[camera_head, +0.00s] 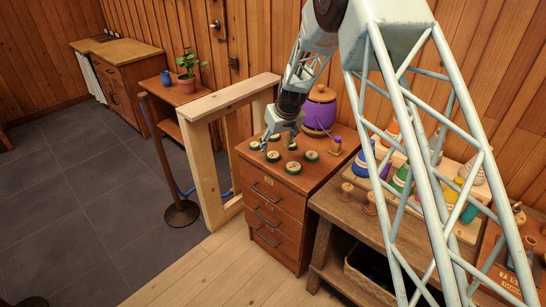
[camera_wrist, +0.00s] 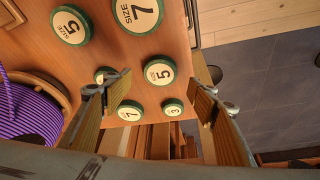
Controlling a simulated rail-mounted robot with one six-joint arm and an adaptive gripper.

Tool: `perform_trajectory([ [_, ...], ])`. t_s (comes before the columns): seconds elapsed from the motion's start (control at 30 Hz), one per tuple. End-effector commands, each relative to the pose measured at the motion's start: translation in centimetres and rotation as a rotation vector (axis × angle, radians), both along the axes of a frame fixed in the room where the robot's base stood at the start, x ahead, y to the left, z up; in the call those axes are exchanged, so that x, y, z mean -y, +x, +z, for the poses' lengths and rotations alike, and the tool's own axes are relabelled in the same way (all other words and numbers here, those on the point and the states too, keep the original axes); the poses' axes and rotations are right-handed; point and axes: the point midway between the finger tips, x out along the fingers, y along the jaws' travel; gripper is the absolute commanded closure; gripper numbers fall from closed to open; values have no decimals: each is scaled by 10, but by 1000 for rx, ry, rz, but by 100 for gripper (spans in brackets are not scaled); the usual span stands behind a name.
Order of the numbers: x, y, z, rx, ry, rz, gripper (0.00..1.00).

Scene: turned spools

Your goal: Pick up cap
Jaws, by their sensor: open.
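Several round caps with green rims and pale numbered faces lie flat on the top of a brown drawer cabinet (camera_head: 266,183). In the wrist view, a size 5 cap (camera_wrist: 160,70) sits between my open fingers, nearer the right one. A cap marked 7 (camera_wrist: 130,111) and a smaller cap marked 3 (camera_wrist: 173,108) lie close by. Another 5 cap (camera_wrist: 70,25) and a large 7 cap (camera_wrist: 138,12) lie at the top. One cap is partly hidden by my left finger. My gripper (camera_head: 279,143) is open and empty above the caps.
A purple-wound spool (camera_head: 319,108) stands at the cabinet's back; its purple cord (camera_wrist: 32,118) shows in the wrist view. A wooden frame (camera_head: 205,160) is left of the cabinet. A bench (camera_head: 345,212) holds several colored spools.

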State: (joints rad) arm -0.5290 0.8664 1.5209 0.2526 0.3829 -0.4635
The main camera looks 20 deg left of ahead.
Motion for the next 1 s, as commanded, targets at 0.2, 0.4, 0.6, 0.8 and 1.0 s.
perform_trajectory([
  [0.2,-4,4,-19,-1,-1,0,47],
  [0.4,-10,9,-38,-1,-1,0,47],
  [0.6,-13,12,-46,0,0,0,47],
  [0.8,-13,13,-46,0,0,0,47],
  [1.0,-13,13,-46,0,0,0,47],
])
